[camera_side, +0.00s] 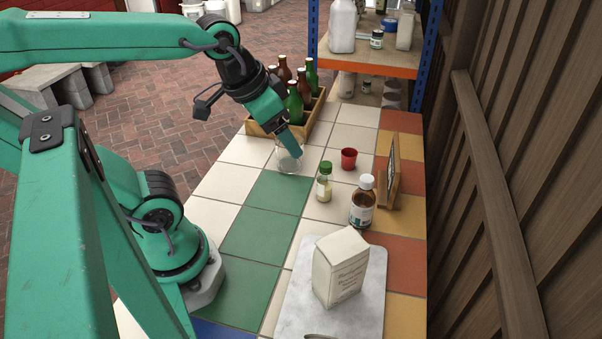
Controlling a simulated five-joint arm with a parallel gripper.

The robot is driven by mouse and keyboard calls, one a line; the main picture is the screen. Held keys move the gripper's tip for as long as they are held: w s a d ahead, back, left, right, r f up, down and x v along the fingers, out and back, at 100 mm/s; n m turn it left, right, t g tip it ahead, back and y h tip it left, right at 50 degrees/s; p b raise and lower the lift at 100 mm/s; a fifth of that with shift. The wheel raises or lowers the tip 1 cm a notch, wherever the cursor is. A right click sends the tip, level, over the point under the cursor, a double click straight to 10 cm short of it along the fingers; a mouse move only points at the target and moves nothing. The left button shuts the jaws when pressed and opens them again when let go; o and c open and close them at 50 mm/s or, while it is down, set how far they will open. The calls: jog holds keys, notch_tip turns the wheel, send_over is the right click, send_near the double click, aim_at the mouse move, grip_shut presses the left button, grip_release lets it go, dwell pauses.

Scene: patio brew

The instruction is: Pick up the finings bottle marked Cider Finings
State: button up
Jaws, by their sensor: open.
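Two small bottles stand upright on the tiled bench, and I cannot read either label, so I cannot tell which is the Cider Finings. One is a small clear bottle (325,184) with a green cap and pale yellowish contents. The other is a brown bottle (362,204) with a white cap and a pale label, nearer the camera and to the right. My gripper (294,138) is open and points down and right, over or behind a clear glass (289,158). It is up and left of both bottles, apart from them. Its fingertips are partly hidden.
A wooden crate (262,129) of brown and green bottles stands behind my gripper. A red cup (348,159) and a wooden framed stand (388,172) are at right. A cream carton (340,268) sits on a marble board (374,290) in front. Green tiles (262,235) at left are clear.

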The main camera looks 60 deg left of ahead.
jog(key=w+d+f+m+g, duration=0.2)
jog(key=w+m, duration=0.1)
jog(key=w, duration=0.6)
jog(key=m+g, duration=0.3)
send_over(366, 189)
jog(key=a, duration=0.2)
jog(key=f, duration=0.7)
jog(key=shift+w+d+f, duration=0.1)
jog(key=shift+w+d, duration=0.15)
jog(key=shift+w, duration=0.05)
jog(key=shift+w+d+f, duration=0.15)
jog(key=shift+w+f, duration=0.15)
jog(key=shift+f, duration=4)
jog(key=c, duration=1.2)
jog(key=shift+r, duration=0.2)
